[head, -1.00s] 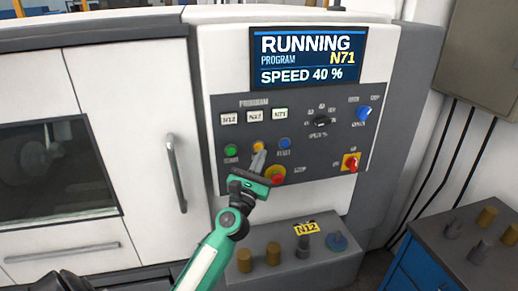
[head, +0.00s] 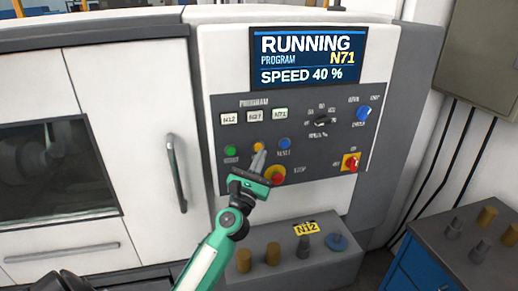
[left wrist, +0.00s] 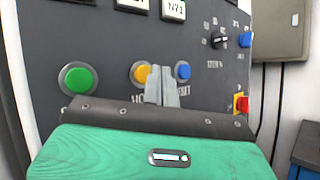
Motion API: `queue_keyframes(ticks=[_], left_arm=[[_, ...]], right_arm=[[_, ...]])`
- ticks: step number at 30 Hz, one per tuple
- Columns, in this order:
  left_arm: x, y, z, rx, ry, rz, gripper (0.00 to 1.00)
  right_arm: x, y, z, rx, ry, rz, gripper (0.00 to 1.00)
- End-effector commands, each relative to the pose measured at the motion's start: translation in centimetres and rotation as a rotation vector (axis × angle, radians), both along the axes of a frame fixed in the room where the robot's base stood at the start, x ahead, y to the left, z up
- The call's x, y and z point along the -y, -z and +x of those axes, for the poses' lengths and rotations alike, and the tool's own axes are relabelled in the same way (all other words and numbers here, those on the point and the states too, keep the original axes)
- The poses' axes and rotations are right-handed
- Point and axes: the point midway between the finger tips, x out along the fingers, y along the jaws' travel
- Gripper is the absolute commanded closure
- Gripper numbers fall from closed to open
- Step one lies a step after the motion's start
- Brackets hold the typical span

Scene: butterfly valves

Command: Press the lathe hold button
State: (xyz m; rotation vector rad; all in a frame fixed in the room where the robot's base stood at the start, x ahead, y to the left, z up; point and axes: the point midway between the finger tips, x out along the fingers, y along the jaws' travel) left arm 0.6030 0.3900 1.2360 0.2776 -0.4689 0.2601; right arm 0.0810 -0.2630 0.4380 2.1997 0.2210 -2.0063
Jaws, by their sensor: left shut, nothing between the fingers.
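The lathe's control panel (head: 290,135) carries a row of three round buttons: green, yellow and blue. The yellow button (head: 258,146), in the hold position, also shows in the left wrist view (left wrist: 140,73), with its right side partly covered by my fingers. My left gripper (head: 260,154) is shut and empty, its fingertips (left wrist: 160,70) pointing at the panel just by the yellow button. Whether the tips touch it I cannot tell. The label below is partly hidden. My right gripper is not in view.
The green button (head: 231,151) and blue button (head: 284,143) flank the yellow one. A red stop button (head: 278,173) on a yellow ring sits right beside my gripper. The screen (head: 305,58) reads RUNNING, N71, speed 40 %. A grey ledge (head: 335,265) with tool holders stands below.

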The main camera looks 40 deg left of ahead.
Motion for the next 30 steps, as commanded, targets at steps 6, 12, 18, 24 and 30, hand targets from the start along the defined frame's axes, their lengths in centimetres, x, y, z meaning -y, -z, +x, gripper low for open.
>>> queue_keyframes(ticks=[6, 12, 18, 24, 30], left_arm=[[0.00, 0.00, 0.00, 0.000, 0.000, 0.000, 1.00], [-0.06, -0.02, 0.06, 0.000, 0.000, 0.000, 1.00], [-0.53, -0.01, 0.46, 0.000, 0.000, 0.001, 1.00], [-0.64, -0.01, 0.55, 0.000, 0.000, 0.001, 1.00], [-0.66, -0.02, 0.56, 0.000, 0.000, 0.000, 1.00]], right_arm=[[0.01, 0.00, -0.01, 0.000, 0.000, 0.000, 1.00], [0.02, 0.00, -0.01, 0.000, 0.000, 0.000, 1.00], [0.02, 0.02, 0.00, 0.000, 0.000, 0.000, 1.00], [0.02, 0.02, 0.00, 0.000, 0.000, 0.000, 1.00], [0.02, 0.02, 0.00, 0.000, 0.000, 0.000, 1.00]])
